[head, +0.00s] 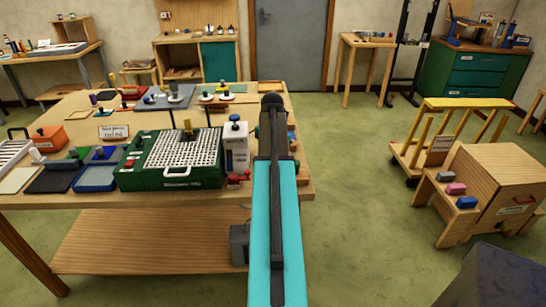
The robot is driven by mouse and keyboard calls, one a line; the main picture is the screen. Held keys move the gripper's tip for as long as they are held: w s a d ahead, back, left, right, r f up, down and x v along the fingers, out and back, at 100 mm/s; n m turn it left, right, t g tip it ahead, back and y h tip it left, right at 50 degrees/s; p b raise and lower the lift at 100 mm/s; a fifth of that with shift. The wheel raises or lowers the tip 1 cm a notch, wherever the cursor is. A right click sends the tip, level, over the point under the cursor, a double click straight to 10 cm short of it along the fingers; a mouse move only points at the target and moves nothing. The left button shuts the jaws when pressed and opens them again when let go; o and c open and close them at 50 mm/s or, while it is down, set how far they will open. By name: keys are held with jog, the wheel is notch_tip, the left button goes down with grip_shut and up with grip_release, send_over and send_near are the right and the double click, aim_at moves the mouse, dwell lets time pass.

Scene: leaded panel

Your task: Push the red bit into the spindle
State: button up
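A green machine (170,176) with a white gridded top stands at the front of the wooden worktable. It looks like a grinder, but I cannot make out its spindle or any bit in it clearly. Small red parts (238,178) lie at its front right corner, by the table's front edge. I cannot tell whether one of them is the red bit. My turquoise and black arm reaches forward over the table's right end, just right of the machine. My gripper's fingers do not show; the arm hides them.
A white bottle (235,148) stands close beside the machine, near my arm. Blue and dark trays (97,176) lie to the machine's left. An orange box (49,139) and a small sign (113,132) stand farther left. Floor right of the table is open up to a wooden bench (500,190).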

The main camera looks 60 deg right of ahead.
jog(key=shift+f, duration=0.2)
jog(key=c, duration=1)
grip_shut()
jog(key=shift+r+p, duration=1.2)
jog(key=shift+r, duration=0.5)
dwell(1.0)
